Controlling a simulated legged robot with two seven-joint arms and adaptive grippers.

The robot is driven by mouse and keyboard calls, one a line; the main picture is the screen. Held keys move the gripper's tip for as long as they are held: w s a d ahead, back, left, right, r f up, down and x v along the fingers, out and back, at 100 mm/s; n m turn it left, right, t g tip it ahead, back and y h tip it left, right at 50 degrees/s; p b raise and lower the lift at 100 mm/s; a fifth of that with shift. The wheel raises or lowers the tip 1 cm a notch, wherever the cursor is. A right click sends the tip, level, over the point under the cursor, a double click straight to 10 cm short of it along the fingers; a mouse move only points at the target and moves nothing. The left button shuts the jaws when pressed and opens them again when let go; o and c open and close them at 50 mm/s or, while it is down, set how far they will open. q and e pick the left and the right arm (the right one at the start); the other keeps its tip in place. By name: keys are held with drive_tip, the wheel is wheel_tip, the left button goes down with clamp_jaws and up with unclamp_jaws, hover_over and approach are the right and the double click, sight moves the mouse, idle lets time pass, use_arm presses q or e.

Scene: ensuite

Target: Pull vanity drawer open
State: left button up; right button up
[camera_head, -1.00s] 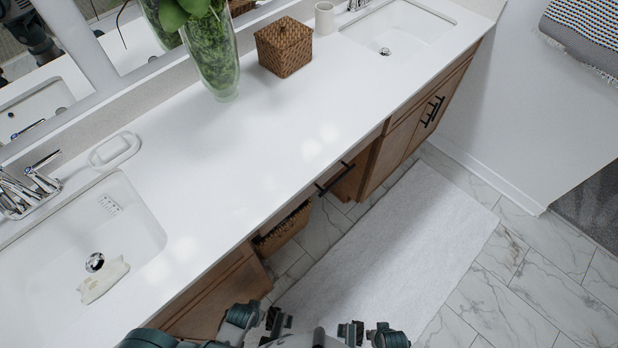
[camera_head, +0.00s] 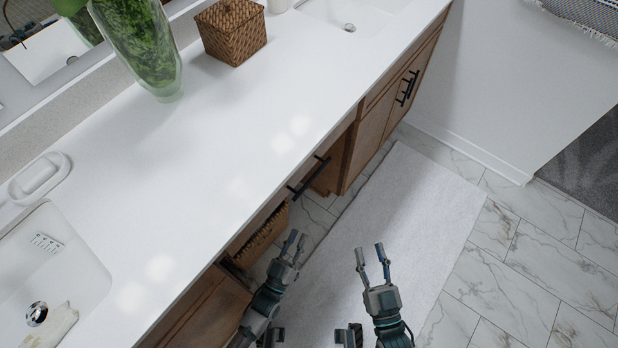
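The vanity drawer shows mainly by its long black bar handle (camera_head: 309,177), below the front edge of the white countertop (camera_head: 215,150) near the middle of the view. The drawer front is mostly hidden under the counter edge. My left gripper (camera_head: 293,243) is below and left of the handle, apart from it, with its two fingers a little spread and nothing between them. My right gripper (camera_head: 370,254) is over the white mat, to the right of the handle, with its fingers apart and empty. Neither gripper touches the drawer.
A wicker basket (camera_head: 259,239) stands under the counter beside my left gripper. Wooden cabinets (camera_head: 205,312) flank the opening. A glass vase (camera_head: 141,45) and woven box (camera_head: 231,32) stand on the counter. The white mat (camera_head: 410,205) lies on marble tile.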

use_arm(q)
wheel_tip(320, 180, up, 4)
drive_tip(key=a+t+h, duration=0.1)
drive_tip(key=t+h, duration=0.1)
drive_tip(key=t, duration=0.2)
approach(310, 182)
drive_tip(key=shift+t, duration=0.3)
drive_tip(key=x, duration=0.6)
drive_tip(key=w+f+x, duration=0.1)
drive_tip(key=x, duration=0.2)
drive_tip(key=shift+w+d, duration=0.15)
drive_tip(key=shift+d, duration=0.1)
drive_tip(key=shift+w+d+r, duration=0.1)
drive_tip(key=shift+w+r, duration=0.15)
drive_tip(key=shift+r, duration=0.05)
use_arm(e)
wheel_tip(310, 182, up, 8)
drive_tip(key=s+t, duration=0.2)
drive_tip(key=t, duration=0.3)
drive_tip(key=shift+s+d+r+m, duration=0.15)
drive_tip(key=shift+s+d+m, duration=0.05)
drive_tip(key=shift+s+m, duration=0.15)
use_arm(q)
drive_tip(key=shift+c, duration=0.3)
clamp_jaws()
